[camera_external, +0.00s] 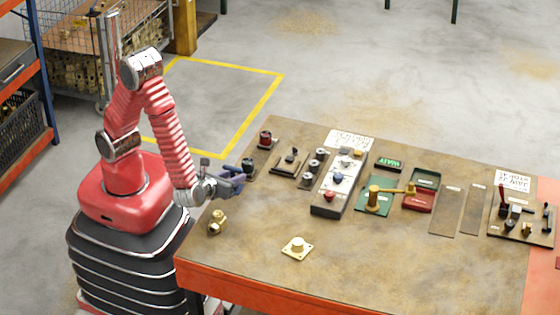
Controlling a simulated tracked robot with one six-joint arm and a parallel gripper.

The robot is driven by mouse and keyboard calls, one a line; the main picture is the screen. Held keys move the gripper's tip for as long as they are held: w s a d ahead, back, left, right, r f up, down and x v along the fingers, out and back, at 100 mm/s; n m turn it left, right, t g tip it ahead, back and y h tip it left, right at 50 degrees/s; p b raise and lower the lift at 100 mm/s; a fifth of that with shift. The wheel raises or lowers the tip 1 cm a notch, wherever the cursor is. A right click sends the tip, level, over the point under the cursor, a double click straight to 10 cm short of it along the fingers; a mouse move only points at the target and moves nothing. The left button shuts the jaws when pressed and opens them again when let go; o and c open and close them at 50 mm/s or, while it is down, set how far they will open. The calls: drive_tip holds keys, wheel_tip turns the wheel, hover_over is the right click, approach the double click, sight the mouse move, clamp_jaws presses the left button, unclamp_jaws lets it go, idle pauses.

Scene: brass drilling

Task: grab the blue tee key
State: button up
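My gripper (231,181) has dark blue-grey fingers and is over the left end of the table (265,209), at the end of the red arm. It is too small here to tell whether the fingers are open or shut, or whether they hold anything. I cannot clearly pick out a blue tee key. A small blue knob-like piece (338,177) sits on the grey control panel, to the right of my gripper.
A brass fitting (217,222) and a brass flanged piece (297,247) lie on the near side of the table. A dark knob block (249,168) stands just behind my gripper. The near right tabletop is clear.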

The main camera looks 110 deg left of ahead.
clamp_jaws()
idle(0.4)
drive_tip(key=shift+r, duration=5.05)
